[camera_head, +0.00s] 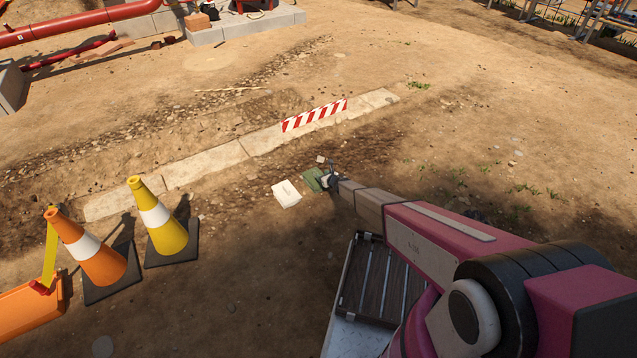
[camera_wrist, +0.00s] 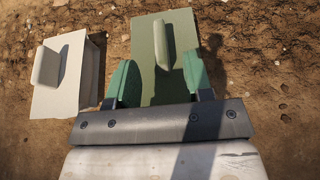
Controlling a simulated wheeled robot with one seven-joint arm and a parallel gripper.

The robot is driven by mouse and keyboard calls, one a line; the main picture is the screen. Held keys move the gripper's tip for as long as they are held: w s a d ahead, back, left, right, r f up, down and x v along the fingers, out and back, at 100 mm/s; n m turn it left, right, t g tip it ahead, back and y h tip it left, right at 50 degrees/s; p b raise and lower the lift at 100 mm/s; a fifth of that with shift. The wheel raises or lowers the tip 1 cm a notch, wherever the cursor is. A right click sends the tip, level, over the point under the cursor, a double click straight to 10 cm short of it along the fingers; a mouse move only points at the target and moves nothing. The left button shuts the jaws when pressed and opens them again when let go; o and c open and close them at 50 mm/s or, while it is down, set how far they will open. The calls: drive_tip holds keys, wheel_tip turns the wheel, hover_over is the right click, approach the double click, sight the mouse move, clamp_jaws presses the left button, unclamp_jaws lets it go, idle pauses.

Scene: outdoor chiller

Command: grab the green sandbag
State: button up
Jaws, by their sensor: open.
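The green sandbag (camera_head: 313,180) lies on the dirt near the middle of the head view, partly covered by the end of my arm. In the wrist view the green sandbag (camera_wrist: 150,32) is a flat green block with an upright tab on top. My gripper (camera_wrist: 158,75) is open, with two green finger pads apart. In the wrist view the tab stands ahead of and between the pads, and I see no contact. My gripper also shows in the head view (camera_head: 329,178), over the sandbag. How high it is above the sandbag is hard to tell.
A white sandbag (camera_head: 286,193) of similar shape lies just left of the green one. An orange cone (camera_head: 88,252) and a yellow cone (camera_head: 162,222) stand at the left. A red-and-white striped barrier (camera_head: 314,115) lies beyond, on a pale concrete strip (camera_head: 205,166). Open dirt surrounds the sandbags.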

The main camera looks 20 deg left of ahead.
sight(309, 178)
drive_tip(key=x, duration=0.7)
drive_tip(key=shift+f, duration=0.4)
drive_tip(key=shift+c, duration=0.3)
clamp_jaws()
drive_tip(key=shift+r, duration=0.15)
idle(0.6)
